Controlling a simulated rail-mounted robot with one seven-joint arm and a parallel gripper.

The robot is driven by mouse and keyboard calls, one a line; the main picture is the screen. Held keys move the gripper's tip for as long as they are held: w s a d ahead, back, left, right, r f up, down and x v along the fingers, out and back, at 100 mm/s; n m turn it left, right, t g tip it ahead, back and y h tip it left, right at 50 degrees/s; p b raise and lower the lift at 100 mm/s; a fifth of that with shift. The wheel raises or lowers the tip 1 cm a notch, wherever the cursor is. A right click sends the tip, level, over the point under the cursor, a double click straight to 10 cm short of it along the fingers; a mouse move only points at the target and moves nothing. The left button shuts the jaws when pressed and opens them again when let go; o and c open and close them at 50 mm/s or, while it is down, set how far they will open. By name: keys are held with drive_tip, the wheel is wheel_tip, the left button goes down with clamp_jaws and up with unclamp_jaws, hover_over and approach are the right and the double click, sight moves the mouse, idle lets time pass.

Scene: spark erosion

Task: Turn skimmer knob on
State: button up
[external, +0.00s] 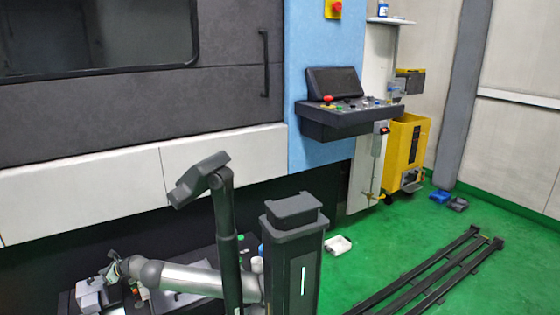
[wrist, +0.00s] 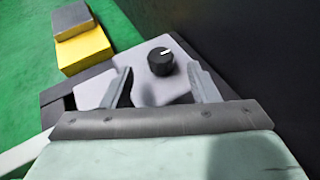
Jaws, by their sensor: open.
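A black round knob (wrist: 161,62) with a white pointer line sits on a light grey panel (wrist: 150,92) in the wrist view; I take it for the skimmer knob. The line points toward the upper right. My gripper (wrist: 159,74) is open, with one finger on each side of the knob and a gap visible on both sides. Contact with the knob does not show. In the external view my gripper (external: 110,268) is low at the left, over a grey box (external: 90,295); the knob cannot be made out there.
A yellow block with a dark grey top (wrist: 82,45) stands at the upper left in the wrist view, on a green floor (wrist: 25,60). A large machine (external: 100,130) fills the left of the external view, with a control console (external: 340,115) and a yellow unit (external: 404,150) to its right.

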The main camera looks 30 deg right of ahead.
sight(90, 281)
drive_tip(key=shift+b+x, duration=0.55)
drive_tip(key=shift+x, duration=1.7)
drive_tip(key=c, duration=1)
drive_tip(key=shift+o, duration=0.2)
drive_tip(key=m+t+h, duration=0.2)
drive_tip(key=m+t, duration=0.1)
drive_tip(key=m+t+h, duration=0.1)
drive_tip(key=m+t, duration=0.1)
drive_tip(key=shift+s+a+f+h, duration=0.1)
drive_tip(key=shift+s+a+h, duration=0.15)
drive_tip(key=shift+s+h, duration=0.15)
drive_tip(key=m+t+h, duration=0.2)
drive_tip(key=m+h, duration=0.2)
drive_tip(key=shift+a+m+t, duration=0.25)
drive_tip(key=shift+m+t, duration=0.15)
drive_tip(key=shift+a+m+t+h, duration=0.15)
drive_tip(key=shift+m+t+h, duration=0.15)
drive_tip(key=shift+m+h, duration=1.6)
drive_tip(key=shift+h, duration=0.5)
